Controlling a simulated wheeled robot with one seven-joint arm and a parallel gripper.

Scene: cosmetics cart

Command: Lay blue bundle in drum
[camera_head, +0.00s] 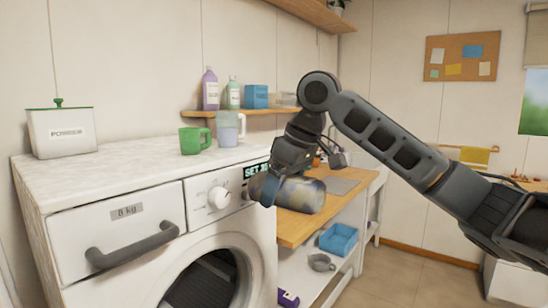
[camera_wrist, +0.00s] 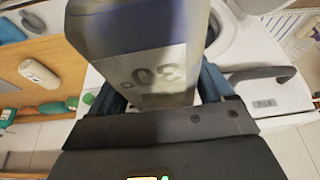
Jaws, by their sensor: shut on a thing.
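My gripper (camera_head: 270,188) is in front of the right end of the washing machine's control panel. It is shut on a grey-blue bundle (camera_head: 302,195), which sticks out to the right, roughly level. In the wrist view, the bundle (camera_wrist: 152,45) is between the blue fingers of my gripper (camera_wrist: 160,85) and bears a pale "30°" mark. The drum (camera_head: 205,280) is the dark round opening low in the machine's front, below and left of my gripper. Its lower part is cut off by the picture's edge. In the wrist view, the bundle hides part of the machine.
A grey handle (camera_head: 132,245) sticks out from the drawer left of the dial (camera_head: 218,196). A green mug (camera_head: 194,141) and a powder box (camera_head: 60,132) stand on top. A wooden counter (camera_head: 295,228) is at right, with a blue bin (camera_head: 338,238) below. A white roll (camera_wrist: 38,73) lies on wood.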

